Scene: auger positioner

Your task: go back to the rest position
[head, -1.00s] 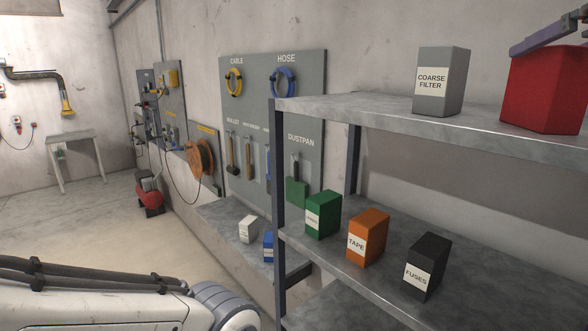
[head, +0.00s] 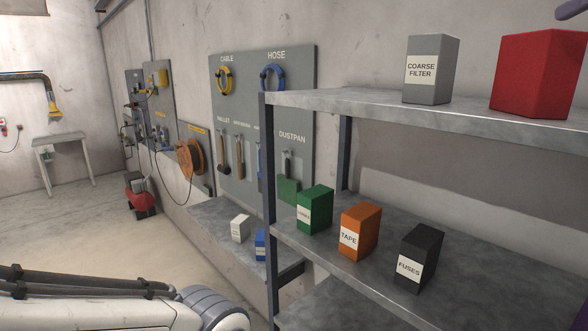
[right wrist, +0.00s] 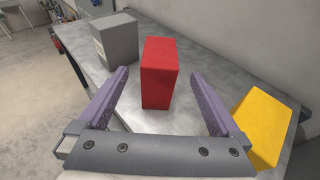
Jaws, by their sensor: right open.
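My right gripper (right wrist: 166,100) is open in the right wrist view, its two purple fingers spread wide. A red box (right wrist: 160,72) stands upright on the shelf beyond and between the fingers, with no finger seen touching it. The red box (head: 539,74) also shows at the right of the top shelf in the head view. Only a small purple piece of my right gripper shows at the top right corner there. My left gripper is not in view; part of a white arm of mine shows at the lower left.
The grey coarse filter box (head: 431,70) stands left of the red box on the top shelf (head: 380,109). A yellow box (right wrist: 262,128) is to the right. Green (head: 315,209), orange tape (head: 360,231) and black fuses (head: 418,258) boxes stand on the shelf below.

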